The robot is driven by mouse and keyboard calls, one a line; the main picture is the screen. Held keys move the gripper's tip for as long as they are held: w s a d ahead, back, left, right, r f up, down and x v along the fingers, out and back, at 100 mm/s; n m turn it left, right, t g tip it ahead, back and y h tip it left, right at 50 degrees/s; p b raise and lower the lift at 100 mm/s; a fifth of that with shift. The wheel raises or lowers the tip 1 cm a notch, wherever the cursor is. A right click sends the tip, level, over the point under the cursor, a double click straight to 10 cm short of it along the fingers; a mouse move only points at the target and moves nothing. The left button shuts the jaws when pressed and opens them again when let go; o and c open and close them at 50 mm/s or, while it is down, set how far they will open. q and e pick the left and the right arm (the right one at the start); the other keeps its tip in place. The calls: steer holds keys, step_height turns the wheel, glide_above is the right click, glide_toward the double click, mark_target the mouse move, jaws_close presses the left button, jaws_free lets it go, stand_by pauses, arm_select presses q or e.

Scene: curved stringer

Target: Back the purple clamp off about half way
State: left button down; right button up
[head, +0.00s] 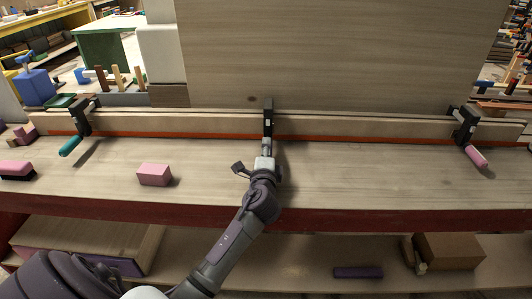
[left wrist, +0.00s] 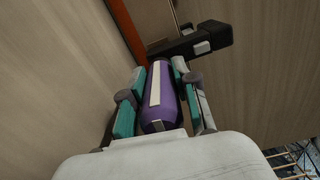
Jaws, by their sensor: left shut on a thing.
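The purple clamp (head: 268,118) is the middle one of three on the long wooden stringer (head: 350,126). In the head view its dark bar and head show, and its handle is hidden by my gripper. In the left wrist view its purple handle (left wrist: 158,92), with a pale stripe, lies between my fingers, and its dark head (left wrist: 195,42) is beyond. My left gripper (head: 265,160) is shut on the handle, which points toward me. My right gripper is not in view.
A teal-handled clamp (head: 80,124) is at the left and a pink-handled clamp (head: 468,133) at the right of the stringer. A pink block (head: 154,175) lies on the bench (head: 350,180). A tall wooden panel (head: 350,55) stands behind. The bench right of my gripper is clear.

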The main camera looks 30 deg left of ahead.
arm_select(q)
steer(key=shift+n, duration=0.6)
steer(key=c, duration=0.9)
jaws_free()
steer(key=shift+a, duration=0.1)
steer(key=shift+o, duration=0.2)
steer(key=v, duration=1.2)
steer(key=shift+s, duration=0.1)
steer(key=shift+b+v, duration=0.35)
steer(key=shift+v, duration=1.55)
